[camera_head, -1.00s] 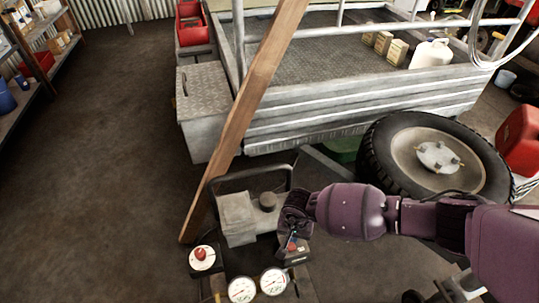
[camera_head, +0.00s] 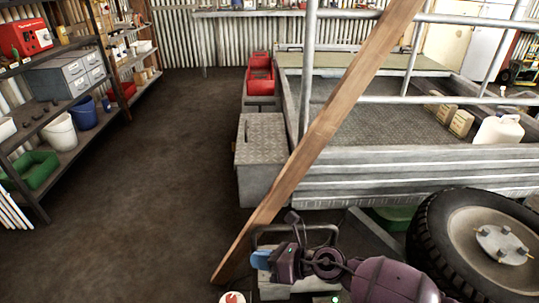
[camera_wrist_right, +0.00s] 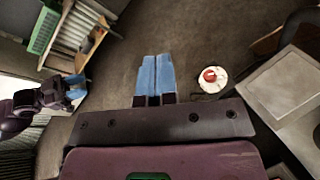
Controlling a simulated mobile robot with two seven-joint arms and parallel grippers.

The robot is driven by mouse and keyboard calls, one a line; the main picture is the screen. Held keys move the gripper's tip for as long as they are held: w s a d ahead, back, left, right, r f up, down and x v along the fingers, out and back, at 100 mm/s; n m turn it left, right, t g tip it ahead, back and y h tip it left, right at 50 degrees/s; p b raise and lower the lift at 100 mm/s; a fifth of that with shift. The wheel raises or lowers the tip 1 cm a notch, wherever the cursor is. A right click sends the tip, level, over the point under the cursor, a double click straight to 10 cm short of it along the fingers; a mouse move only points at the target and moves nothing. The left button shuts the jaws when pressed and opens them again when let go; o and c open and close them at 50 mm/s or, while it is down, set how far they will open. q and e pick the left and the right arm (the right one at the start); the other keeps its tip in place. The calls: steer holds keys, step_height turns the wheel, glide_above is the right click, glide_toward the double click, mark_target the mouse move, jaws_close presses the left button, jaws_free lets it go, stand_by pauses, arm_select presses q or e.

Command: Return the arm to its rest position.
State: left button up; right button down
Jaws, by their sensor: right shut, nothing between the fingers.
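My right arm comes in at the bottom right of the head view. Its gripper (camera_head: 262,260) has blue fingers, is shut and empty, and appears in front of a grey machine with a dark tubular handle (camera_head: 290,290). In the right wrist view the two blue fingers (camera_wrist_right: 157,76) lie side by side above the dark floor. My left gripper (camera_wrist_right: 76,88), purple with blue fingers, shows at the left of that view; its opening is unclear. It is not in the head view.
A red knob on a white disc (camera_head: 232,298) is at the bottom edge; it also shows in the wrist view (camera_wrist_right: 211,75). A wooden plank (camera_head: 320,140) leans against the metal trailer (camera_head: 400,170). A large wheel (camera_head: 485,245) stands at right. Floor at left is clear.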

steer(key=d+r+m+t+p, duration=0.3)
steer(key=r+m+t, duration=0.55)
steer(key=m, duration=0.85)
steer(key=s+d+m+t+h+p, duration=0.1)
steer(key=s+d+m+t+h, duration=0.2)
steer(key=d+m+h, duration=0.9)
arm_select(q)
step_height(320, 180, up, 8)
steer(key=s+p, duration=0.1)
steer(key=p, duration=0.4)
steer(key=shift+s+a+f+n+t+p, duration=0.2)
steer(key=shift+a+f+n+t+p, duration=0.1)
steer(key=shift+n, duration=0.1)
arm_select(e)
steer(key=s+d+f+m+g, duration=0.1)
steer(key=s+d+m, duration=0.3)
steer(key=s, duration=0.4)
steer(key=s+d+f+m+g+h, duration=0.1)
steer(key=s+d+f+m+g, duration=0.1)
steer(key=s+d+m, duration=0.3)
steer(key=s+d+f+m+g+h, duration=0.1)
steer(key=s+d+f+m, duration=0.3)
steer(key=s, duration=0.9)
steer(key=shift+d+m+g, duration=0.35)
steer(key=shift+d+m, duration=0.35)
steer(key=shift+m, duration=0.3)
